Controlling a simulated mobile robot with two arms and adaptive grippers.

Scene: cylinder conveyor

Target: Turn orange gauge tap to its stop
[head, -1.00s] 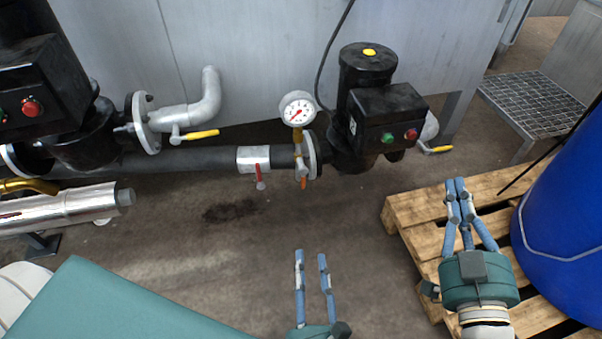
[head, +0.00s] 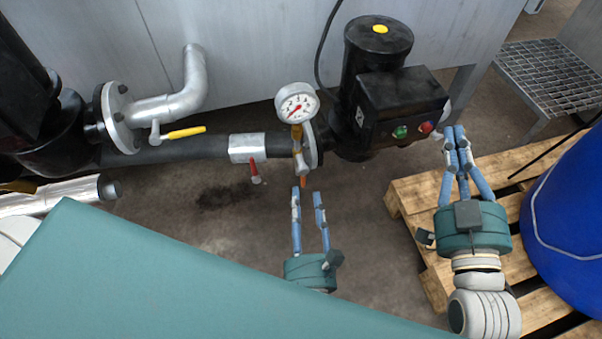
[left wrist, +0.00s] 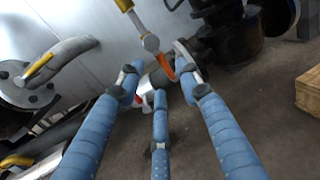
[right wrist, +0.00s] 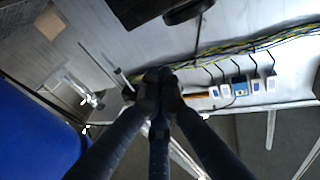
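The orange gauge tap (head: 303,181) hangs under the round white pressure gauge (head: 297,103), beside the pipe flange. Its orange lever also shows in the left wrist view (left wrist: 164,66), slanting down from a grey round fitting. My left gripper (head: 307,194) is open and empty, with its fingers pointing at the tap from the front. In the left wrist view my left gripper (left wrist: 161,80) has its fingers spread, and the lever shows between and beyond the tips. Contact cannot be made out. My right gripper (head: 454,132) is shut and empty, above the pallet's left part.
A red-handled valve (head: 255,172) sits just left of the tap. A yellow-handled valve (head: 184,132) is farther left. A black pump (head: 378,65) stands to the right. A wooden pallet (head: 405,205) and blue barrel (head: 570,225) are at right.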

